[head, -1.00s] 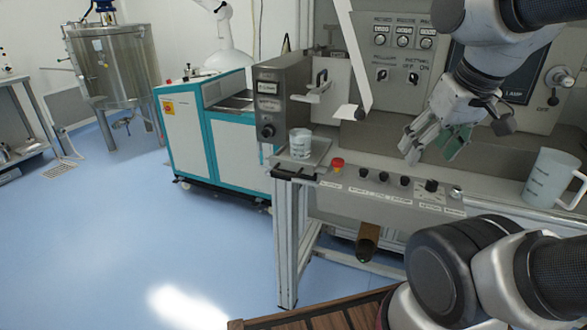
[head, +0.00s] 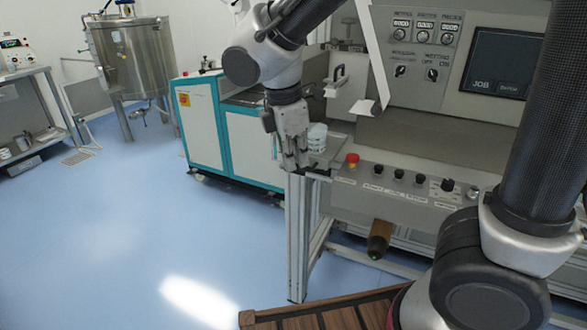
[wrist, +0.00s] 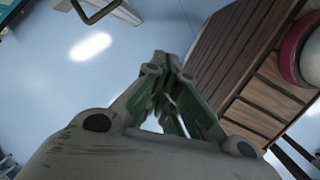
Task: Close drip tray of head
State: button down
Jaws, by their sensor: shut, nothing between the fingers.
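The drip tray (head: 338,145) is a small grey tray at the left front end of the machine, below the dispensing head (head: 338,86). It sticks out toward the front, and a clear graduated cup (head: 317,134) stands on it. My gripper (head: 294,169) is shut and empty, pointing down in front of the tray's left side. The gripper and wrist hide part of the tray and its front. I cannot tell whether the fingers touch it. In the wrist view, the shut green-padded fingers (wrist: 162,62) point toward the floor, and a dark curved handle (wrist: 100,10) shows at the upper left.
A red button (head: 352,159) and several black knobs stand on the console right of the tray. A white and teal cabinet (head: 200,125) is behind to the left. A wooden platform (head: 330,312) lies low at the front.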

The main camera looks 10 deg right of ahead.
aim_at(315, 143)
jog(key=w+a+r+n+t, duration=0.1)
jog(key=w+a+r+n, duration=0.2)
jog(key=n, duration=0.4)
jog(key=w+d+f+n, duration=0.1)
jog(key=w+d+f, duration=0.1)
jog(key=f, duration=0.4)
jog(key=w+d+f+n, duration=0.1)
jog(key=w+d+f, duration=0.1)
jog(key=w+f, duration=0.2)
jog(key=shift+x, duration=0.9)
jog(key=shift+d, duration=0.1)
jog(key=w+d, duration=0.3)
jog(key=w, duration=0.1)
jog(key=w+d, duration=0.3)
jog(key=w, duration=0.1)
jog(key=w+d, duration=0.2)
jog(key=w, duration=0.2)
jog(key=shift+d, duration=0.4)
